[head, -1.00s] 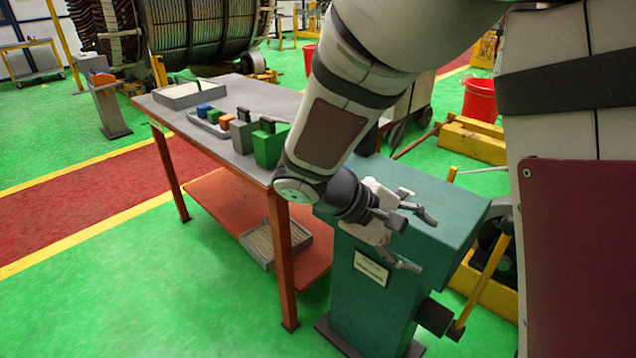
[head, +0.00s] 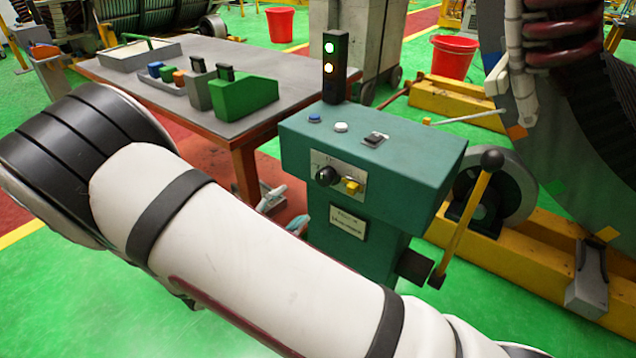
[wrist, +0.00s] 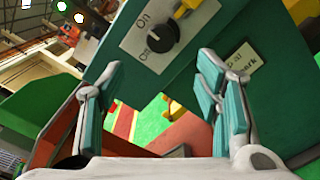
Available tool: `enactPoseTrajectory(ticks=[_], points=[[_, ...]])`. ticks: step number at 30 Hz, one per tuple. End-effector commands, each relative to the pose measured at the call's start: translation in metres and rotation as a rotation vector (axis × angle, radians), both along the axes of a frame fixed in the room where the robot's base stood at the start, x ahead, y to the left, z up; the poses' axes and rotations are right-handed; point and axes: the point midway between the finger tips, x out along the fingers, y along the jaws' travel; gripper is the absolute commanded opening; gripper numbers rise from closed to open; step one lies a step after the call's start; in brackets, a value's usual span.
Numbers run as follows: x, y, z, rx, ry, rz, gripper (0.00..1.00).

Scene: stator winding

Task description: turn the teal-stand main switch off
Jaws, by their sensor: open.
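The teal stand (head: 385,160) stands right of centre in the head view. Its front plate carries a black rotary knob (head: 327,176) and a yellow switch (head: 350,186). In the wrist view the black knob (wrist: 163,38) sits beside On/Off lettering, just beyond and between my fingertips; its exact setting is hard to read. The yellow part (wrist: 188,7) is cut by the top edge. My gripper (wrist: 161,66) is open and empty, with its fingers apart and not visibly touching the knob. In the head view my arm hides most of the gripper; its fingertips show left of the stand.
A signal tower (head: 334,68) on the stand shows two lit lamps. A yellow lever (head: 465,215) with a black ball juts up at the stand's right. The worktable (head: 225,60) with blocks and trays is close on the left. A large coil machine is at right.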

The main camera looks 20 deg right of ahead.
Motion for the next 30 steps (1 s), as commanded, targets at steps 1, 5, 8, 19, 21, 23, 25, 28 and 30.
enactPoseTrajectory(ticks=[1, 5, 8, 19, 21, 23, 25, 28, 30], points=[[0.005, -0.008, 0.0, 0.0, 0.001, -0.003, 0.58], [0.02, -0.03, 0.0, -0.001, 0.001, -0.005, 0.58], [0.032, -0.045, -0.001, 0.0, 0.002, -0.005, 0.58], [0.064, -0.09, -0.001, 0.002, 0.001, -0.003, 0.58], [0.067, -0.093, 0.0, 0.001, 0.001, -0.003, 0.58], [0.069, -0.095, 0.0, 0.002, 0.001, -0.002, 0.58], [0.069, -0.096, 0.0, 0.001, 0.002, -0.002, 0.58], [0.07, -0.097, 0.0, 0.001, 0.002, -0.002, 0.58], [0.07, -0.097, 0.0, 0.001, 0.002, -0.002, 0.58]])
